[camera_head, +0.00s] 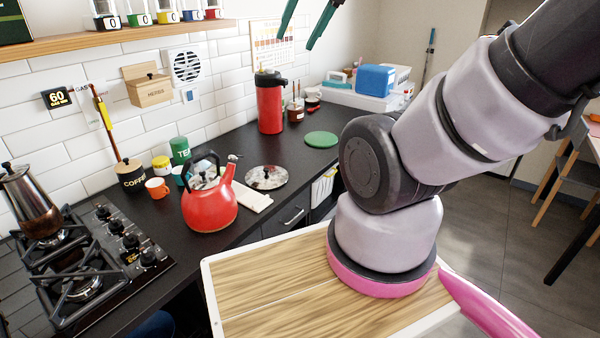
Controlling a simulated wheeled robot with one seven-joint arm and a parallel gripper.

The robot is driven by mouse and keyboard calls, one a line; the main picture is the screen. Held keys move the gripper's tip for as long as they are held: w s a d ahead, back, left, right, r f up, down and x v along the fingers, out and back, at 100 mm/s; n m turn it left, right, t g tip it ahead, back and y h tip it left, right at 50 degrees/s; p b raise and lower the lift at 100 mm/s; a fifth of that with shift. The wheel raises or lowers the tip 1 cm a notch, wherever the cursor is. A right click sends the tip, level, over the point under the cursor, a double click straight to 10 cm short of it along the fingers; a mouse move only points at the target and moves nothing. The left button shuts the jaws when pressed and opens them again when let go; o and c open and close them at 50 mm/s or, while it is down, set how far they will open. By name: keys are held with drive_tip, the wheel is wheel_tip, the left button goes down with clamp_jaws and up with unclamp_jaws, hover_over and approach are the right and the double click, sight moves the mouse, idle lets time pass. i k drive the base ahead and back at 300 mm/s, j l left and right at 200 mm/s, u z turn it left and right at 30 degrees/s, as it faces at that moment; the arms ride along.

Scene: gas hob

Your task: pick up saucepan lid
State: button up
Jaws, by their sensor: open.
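A round, shiny metal saucepan lid (266,177) lies flat on the black counter, right of the red kettle. A small dark spot near its middle looks like a knob. My gripper (295,43) shows at the top edge as two teal fingers pointing down, spread apart with nothing between them. It is high above the counter, in front of the wall calendar in the picture, and well clear of the lid. The gripper's body is out of view.
The red kettle (209,204) stands left of the lid, with a white board (252,200) between them. A green disc (321,139) and a red flask (270,103) are behind. The gas hob (85,285) with a moka pot (33,205) is at left. A wooden shelf (110,36) hangs above.

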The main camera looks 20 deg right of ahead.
sight(262, 178)
drive_tip(key=z, duration=0.15)
drive_tip(key=u, duration=2.15)
drive_tip(key=k+l+z, duration=0.1)
drive_tip(key=l+z, duration=0.95)
drive_tip(key=l, duration=0.25)
drive_tip(key=k, duration=0.05)
